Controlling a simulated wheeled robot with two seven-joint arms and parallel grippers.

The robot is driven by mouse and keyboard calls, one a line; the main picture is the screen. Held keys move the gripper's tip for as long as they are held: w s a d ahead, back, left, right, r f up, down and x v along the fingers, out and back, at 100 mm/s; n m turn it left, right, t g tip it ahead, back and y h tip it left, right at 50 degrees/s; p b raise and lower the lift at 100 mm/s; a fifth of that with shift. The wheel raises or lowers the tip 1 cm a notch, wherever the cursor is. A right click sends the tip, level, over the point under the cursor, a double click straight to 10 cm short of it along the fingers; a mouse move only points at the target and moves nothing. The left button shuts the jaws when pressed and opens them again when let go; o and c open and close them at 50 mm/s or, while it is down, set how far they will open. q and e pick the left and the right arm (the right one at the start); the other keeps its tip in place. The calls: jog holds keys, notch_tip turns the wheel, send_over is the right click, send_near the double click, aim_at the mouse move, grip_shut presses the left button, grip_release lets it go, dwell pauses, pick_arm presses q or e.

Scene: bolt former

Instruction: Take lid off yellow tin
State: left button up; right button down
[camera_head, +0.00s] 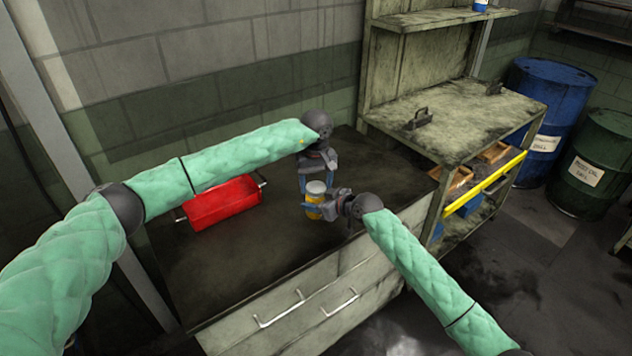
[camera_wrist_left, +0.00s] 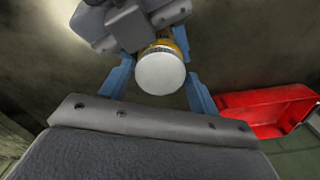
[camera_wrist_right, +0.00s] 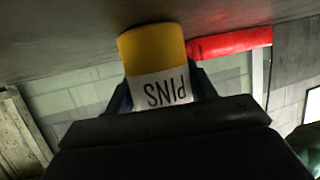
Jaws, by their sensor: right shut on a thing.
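The yellow tin (camera_head: 314,198) stands upright on the dark bench top, with its white lid (camera_head: 316,187) on top. In the right wrist view the tin (camera_wrist_right: 153,52) has a white label reading "PINS". My right gripper (camera_head: 318,208) is shut on the tin's body from the right side. My left gripper (camera_head: 317,182) points down over the tin from above. In the left wrist view the round lid (camera_wrist_left: 160,73) sits between its two blue fingers (camera_wrist_left: 158,90), with a gap on each side, so it is open. The lid's edge is partly hidden in the head view.
A red tray with handles (camera_head: 222,203) lies on the bench (camera_head: 250,262) left of the tin. A worn shelf unit (camera_head: 465,115) with wooden bins stands to the right. Blue (camera_head: 550,105) and green (camera_head: 595,165) drums stand beyond it. The bench's front is clear.

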pick_arm(q)
jog(key=c, duration=0.7)
jog(key=shift+c, duration=0.2)
jog(key=n, duration=1.7)
jog(key=o, duration=1.1)
jog(key=shift+r, duration=0.1)
